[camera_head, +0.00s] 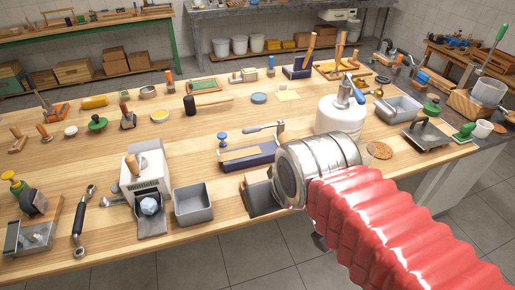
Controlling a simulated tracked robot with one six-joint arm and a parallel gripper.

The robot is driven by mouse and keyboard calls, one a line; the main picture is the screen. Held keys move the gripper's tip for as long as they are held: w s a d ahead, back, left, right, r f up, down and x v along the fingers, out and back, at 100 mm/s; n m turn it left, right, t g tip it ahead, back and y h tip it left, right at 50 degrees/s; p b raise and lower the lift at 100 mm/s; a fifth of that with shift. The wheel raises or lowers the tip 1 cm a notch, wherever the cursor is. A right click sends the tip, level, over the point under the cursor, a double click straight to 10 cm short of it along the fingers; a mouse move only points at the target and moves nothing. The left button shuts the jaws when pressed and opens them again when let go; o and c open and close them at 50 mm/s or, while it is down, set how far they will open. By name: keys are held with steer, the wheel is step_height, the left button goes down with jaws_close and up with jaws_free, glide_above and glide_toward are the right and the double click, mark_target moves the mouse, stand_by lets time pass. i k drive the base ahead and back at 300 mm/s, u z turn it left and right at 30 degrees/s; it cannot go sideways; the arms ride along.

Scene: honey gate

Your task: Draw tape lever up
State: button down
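A white boxy device (147,172) with a wood-handled lever (132,165) stands at the front left of the bench; I cannot tell for sure whether this is the tape lever. Right of it, a long low dark-blue device (247,158) carries a tan strip and a raised metal lever (263,127). My arm, a red ribbed sleeve with a silver cylindrical wrist, reaches in from the lower right. The wrist is in front of and just right of the blue device. My gripper's fingers cannot be made out, so open or shut does not show.
A grey open bin (193,204) stands between the white device and my wrist. A dark grey block (262,197) sits close by the wrist. A white canister (341,116) with a blue-handled clamp stands behind it. Several small tools crowd the bench; its left middle has bare wood.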

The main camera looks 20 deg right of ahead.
mark_target(256, 128)
steer(key=k, duration=0.5)
steer(key=u, duration=0.65)
steer(key=i, duration=1.3)
steer(key=z, duration=0.1)
